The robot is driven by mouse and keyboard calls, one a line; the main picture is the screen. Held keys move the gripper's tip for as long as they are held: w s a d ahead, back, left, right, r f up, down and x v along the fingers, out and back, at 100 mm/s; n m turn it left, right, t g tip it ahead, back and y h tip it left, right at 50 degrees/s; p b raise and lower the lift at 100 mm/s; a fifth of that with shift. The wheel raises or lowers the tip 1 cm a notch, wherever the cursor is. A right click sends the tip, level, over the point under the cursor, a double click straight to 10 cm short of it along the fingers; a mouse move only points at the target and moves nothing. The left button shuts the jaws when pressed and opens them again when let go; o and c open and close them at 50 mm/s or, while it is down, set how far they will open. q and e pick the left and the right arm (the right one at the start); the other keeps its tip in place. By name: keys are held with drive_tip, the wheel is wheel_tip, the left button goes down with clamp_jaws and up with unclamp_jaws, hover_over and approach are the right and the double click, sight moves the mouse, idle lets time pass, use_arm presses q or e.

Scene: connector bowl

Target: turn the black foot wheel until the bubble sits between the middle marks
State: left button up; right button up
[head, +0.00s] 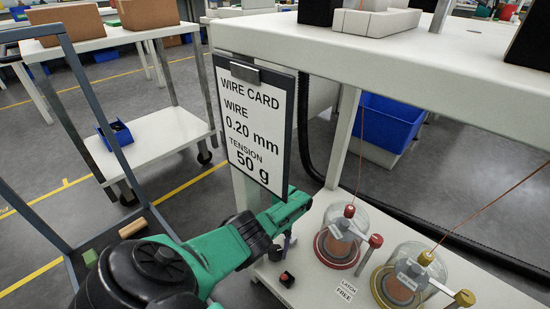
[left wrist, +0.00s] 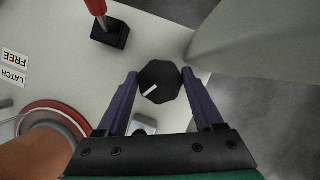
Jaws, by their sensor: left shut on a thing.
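The black foot wheel (left wrist: 158,82) shows in the left wrist view as a dark faceted knob with a white pointer line slanting to the lower left. My left gripper (left wrist: 160,75) has its two purple-grey fingers on either side of the wheel, shut on it. In the head view my left gripper (head: 284,243) reaches down at the left end of the low white shelf, and the wheel is hidden or too small to make out. A small pale grey part (left wrist: 143,125) lies below the wheel, partly covered by the gripper; I cannot make out a bubble or marks. My right gripper is not in view.
Red-based (head: 338,258) and yellow-based (head: 393,290) glass-covered spools stand to the right, with wires running upward. The wire card (head: 256,125) hangs above the gripper. The white bench top (head: 400,42) overhangs the shelf.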

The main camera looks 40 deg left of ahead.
use_arm(q)
drive_tip(key=shift+w+a+r, duration=0.1)
drive_tip(key=shift+w+a, duration=0.05)
drive_tip(key=shift+w, duration=0.15)
drive_tip(key=o, duration=1.4)
drive_tip(key=shift+s, duration=0.1)
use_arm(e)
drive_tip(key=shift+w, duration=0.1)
